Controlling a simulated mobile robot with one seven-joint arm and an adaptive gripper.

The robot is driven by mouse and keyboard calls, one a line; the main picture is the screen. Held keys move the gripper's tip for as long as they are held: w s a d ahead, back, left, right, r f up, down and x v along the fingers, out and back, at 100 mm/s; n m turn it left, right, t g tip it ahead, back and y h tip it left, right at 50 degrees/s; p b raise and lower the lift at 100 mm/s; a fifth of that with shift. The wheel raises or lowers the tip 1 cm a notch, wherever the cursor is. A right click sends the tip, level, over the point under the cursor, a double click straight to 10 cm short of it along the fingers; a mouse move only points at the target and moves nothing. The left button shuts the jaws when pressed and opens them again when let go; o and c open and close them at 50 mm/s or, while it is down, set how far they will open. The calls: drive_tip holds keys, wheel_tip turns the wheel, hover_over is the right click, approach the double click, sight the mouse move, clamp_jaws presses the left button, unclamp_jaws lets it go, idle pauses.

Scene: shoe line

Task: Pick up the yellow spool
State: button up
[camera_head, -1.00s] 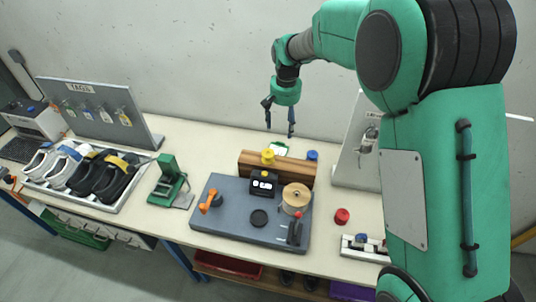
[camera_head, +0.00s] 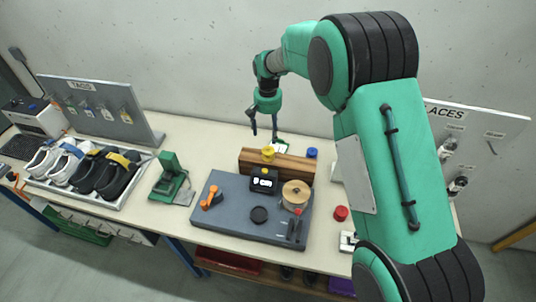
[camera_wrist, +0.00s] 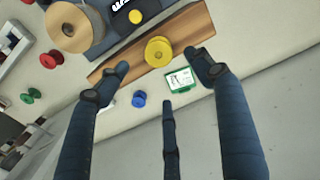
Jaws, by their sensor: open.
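The yellow spool (camera_head: 268,153) sits on top of the wooden block (camera_head: 290,165) behind the grey mat. In the wrist view the yellow spool (camera_wrist: 158,52) lies on the wooden block (camera_wrist: 192,28), ahead of and roughly between my spread fingers. My gripper (camera_head: 264,136) is open and empty, pointing down, above and behind the block. The wrist view shows my gripper (camera_wrist: 160,75) with its fingers apart and nothing between them; the spool is not touched.
A blue spool (camera_head: 312,153) stands beside the block's right end and a red spool (camera_head: 341,213) right of the mat. The grey mat (camera_head: 225,225) holds a black device, a tan roll (camera_head: 296,194) and an orange-handled tool (camera_head: 211,197). A green-framed card (camera_wrist: 180,79) lies behind the block.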

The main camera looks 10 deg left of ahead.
sight(268, 149)
drive_tip(key=shift+f, duration=3.95)
drive_tip(key=shift+f, duration=0.1)
drive_tip(key=shift+w+f+p, duration=0.15)
drive_tip(key=shift+f+p, duration=0.2)
drive_tip(key=shift+f, duration=2.15)
drive_tip(key=c, duration=1.2)
